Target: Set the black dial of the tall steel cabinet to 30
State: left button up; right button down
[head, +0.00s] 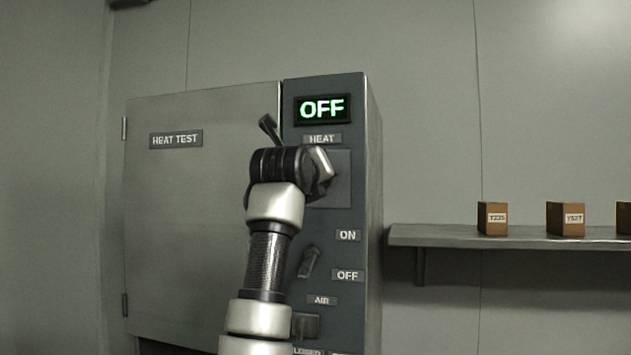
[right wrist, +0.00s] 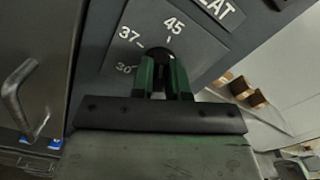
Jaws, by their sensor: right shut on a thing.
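The tall steel cabinet (head: 200,230) has a dark control panel on its right side with a lit green display (head: 322,108) reading OFF. Below the HEAT label is the dial plate (head: 340,190); in the right wrist view the plate (right wrist: 120,30) shows the marks 30, 37 and 45. My right gripper (right wrist: 165,75) is shut on the black dial (right wrist: 160,53), with one finger on each side of it. The dial is mostly hidden by the fingers, and I cannot tell which mark it points to. In the head view my right wrist covers it. My left gripper is not in view.
A door handle (head: 269,130) stands out just left of the panel. Lower on the panel are an ON/OFF switch (head: 309,262) and a control under the AIR label (head: 306,325). A wall shelf (head: 430,236) at right holds small brown boxes (head: 492,219).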

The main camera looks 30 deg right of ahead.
jog(key=shift+f+n+b, duration=0.2)
jog(key=shift+n+b, duration=1.85)
jog(key=shift+n, duration=1.5)
jog(key=shift+f+n+b, duration=0.15)
jog(key=shift+n+b, duration=1.85)
jog(key=shift+n, duration=1.5)
jog(key=shift+f+n+b, duration=0.2)
jog(key=shift+n+b, duration=1.85)
jog(key=shift+n, duration=1.8)
jog(key=c, duration=1.1)
grip_release()
jog(key=shift+w, duration=0.1)
